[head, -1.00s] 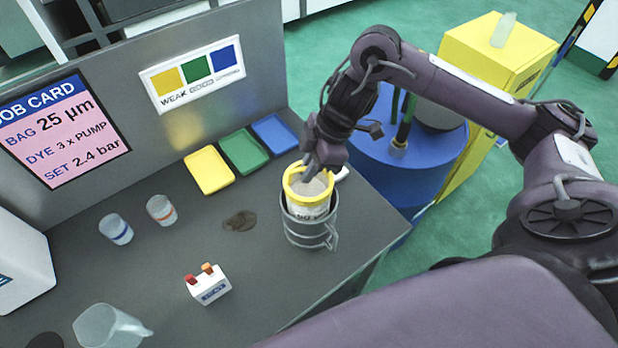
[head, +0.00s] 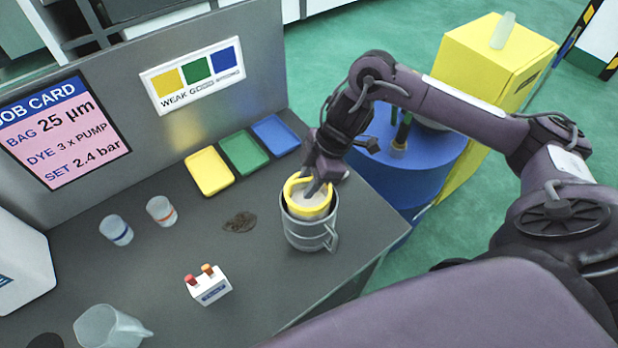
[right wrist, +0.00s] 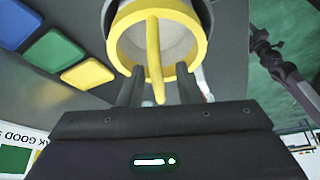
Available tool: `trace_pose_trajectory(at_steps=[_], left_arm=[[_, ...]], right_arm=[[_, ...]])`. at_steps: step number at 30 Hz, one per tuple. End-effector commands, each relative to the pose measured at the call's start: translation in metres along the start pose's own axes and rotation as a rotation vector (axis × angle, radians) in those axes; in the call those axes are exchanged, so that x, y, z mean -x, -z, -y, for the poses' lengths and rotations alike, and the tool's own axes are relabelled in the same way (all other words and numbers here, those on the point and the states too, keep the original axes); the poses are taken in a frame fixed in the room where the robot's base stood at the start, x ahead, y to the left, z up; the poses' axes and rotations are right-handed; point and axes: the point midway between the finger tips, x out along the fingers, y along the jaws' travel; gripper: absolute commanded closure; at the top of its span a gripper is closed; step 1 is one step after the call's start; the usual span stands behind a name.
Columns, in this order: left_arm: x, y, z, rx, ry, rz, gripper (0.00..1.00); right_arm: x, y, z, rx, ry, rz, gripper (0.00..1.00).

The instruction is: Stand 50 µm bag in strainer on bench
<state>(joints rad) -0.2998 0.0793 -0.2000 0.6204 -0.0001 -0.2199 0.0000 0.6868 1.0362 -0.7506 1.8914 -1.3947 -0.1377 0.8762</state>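The bag, with a yellow ring rim (head: 296,207) and pale body, stands inside the grey metal strainer (head: 308,240) on the bench (head: 150,265). Only the bag's top shows above the strainer; its printed label is now hidden. My right gripper (head: 316,186) is over the bag's rim. In the right wrist view the yellow rim (right wrist: 117,35) has a yellow handle strip running between the two dark fingers (right wrist: 160,88). The fingers stand apart with gaps on both sides of the strip, so the gripper looks open. My left gripper is not in view.
Yellow (head: 209,171), green (head: 243,153) and blue (head: 275,136) trays lie behind the strainer. Two small cups, a dark stain, a small white box (head: 208,287) and a clear jug (head: 108,328) are to the left. A blue drum (head: 410,180) stands past the bench edge.

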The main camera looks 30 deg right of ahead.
Motion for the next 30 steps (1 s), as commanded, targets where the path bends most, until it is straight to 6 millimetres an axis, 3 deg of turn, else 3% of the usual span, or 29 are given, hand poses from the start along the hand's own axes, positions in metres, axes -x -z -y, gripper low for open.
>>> trace_pose_trajectory(at_steps=[8, 11, 21, 30], left_arm=[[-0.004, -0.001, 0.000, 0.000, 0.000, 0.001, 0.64], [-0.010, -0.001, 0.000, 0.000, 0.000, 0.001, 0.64], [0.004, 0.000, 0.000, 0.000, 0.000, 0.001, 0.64], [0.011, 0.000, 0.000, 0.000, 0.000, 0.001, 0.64]], right_arm=[[0.012, 0.001, -0.001, 0.003, -0.003, -0.001, 0.69], [0.031, 0.000, -0.002, 0.003, -0.007, 0.001, 0.69], [0.099, 0.002, -0.001, 0.001, -0.006, 0.001, 0.69], [0.122, 0.002, 0.000, 0.000, 0.000, 0.000, 0.69]])
